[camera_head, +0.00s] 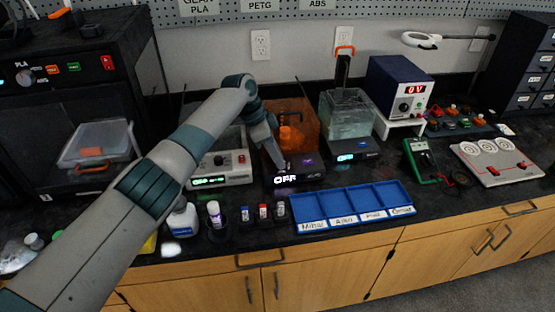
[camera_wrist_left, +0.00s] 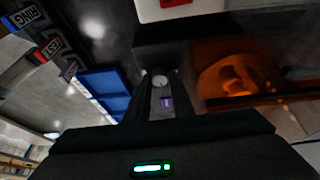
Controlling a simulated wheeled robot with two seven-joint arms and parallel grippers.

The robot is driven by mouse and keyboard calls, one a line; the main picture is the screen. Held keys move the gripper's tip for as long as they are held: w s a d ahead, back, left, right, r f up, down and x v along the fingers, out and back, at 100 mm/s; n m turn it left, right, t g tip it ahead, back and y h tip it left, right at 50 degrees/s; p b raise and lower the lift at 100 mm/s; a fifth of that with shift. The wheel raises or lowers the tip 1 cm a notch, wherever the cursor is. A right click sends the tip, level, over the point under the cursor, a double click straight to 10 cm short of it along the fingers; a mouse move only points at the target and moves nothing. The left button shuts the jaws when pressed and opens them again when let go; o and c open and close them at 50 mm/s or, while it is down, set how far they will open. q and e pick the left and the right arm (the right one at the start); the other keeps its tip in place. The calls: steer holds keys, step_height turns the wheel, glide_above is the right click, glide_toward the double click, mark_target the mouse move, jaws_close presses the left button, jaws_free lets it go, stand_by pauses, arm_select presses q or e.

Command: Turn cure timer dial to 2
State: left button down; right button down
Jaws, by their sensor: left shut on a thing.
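The cure station is an orange see-through box (camera_head: 290,122) on a black base, with a lit display (camera_head: 285,179) reading OFF on its front. My left gripper (camera_head: 281,168) reaches down to this front from above, and the arm hides part of the station. In the left wrist view, the small round pale cure timer dial (camera_wrist_left: 160,80) sits between the dark fingers of the gripper (camera_wrist_left: 160,100), which are shut on it. The number that the dial points to is too small to read. The orange box (camera_wrist_left: 240,75) also shows there. My right gripper is not seen.
A white device (camera_head: 238,177) stands to the left. A water tank (camera_head: 347,113) on a black base is to the right. A blue power supply (camera_head: 400,85) stands at the back right.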

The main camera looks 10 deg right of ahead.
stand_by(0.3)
arm_select(q)
steer(key=c, duration=1.8)
jaws_free()
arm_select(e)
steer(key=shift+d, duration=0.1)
